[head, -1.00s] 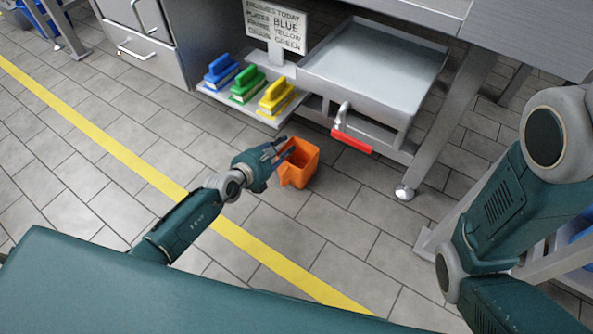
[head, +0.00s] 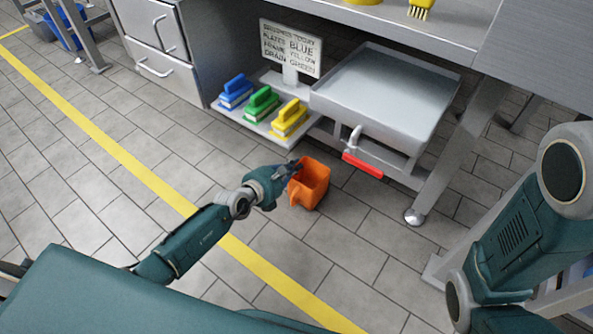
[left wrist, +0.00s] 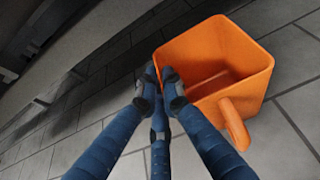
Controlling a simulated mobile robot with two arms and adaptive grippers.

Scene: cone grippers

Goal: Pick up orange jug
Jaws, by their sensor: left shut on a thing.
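The orange jug (head: 313,184) stands upright and empty on the tiled floor, in front of the steel bench. In the left wrist view the orange jug (left wrist: 222,62) shows its open top, with its handle towards the lower right. My left gripper (head: 296,168) is at the jug's left rim. In the left wrist view my left gripper (left wrist: 162,84) has its blue fingers drawn together, shut on the jug's left wall. The exact contact is partly hidden by the fingers. My right arm shows at the right, but its gripper is out of view.
Blue (head: 236,92), green (head: 262,104) and yellow (head: 289,119) brushes sit on a low shelf behind the jug. A grey basin (head: 388,92) with a red-handled valve (head: 362,165) is to the right. A yellow floor line (head: 160,187) crosses the open floor.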

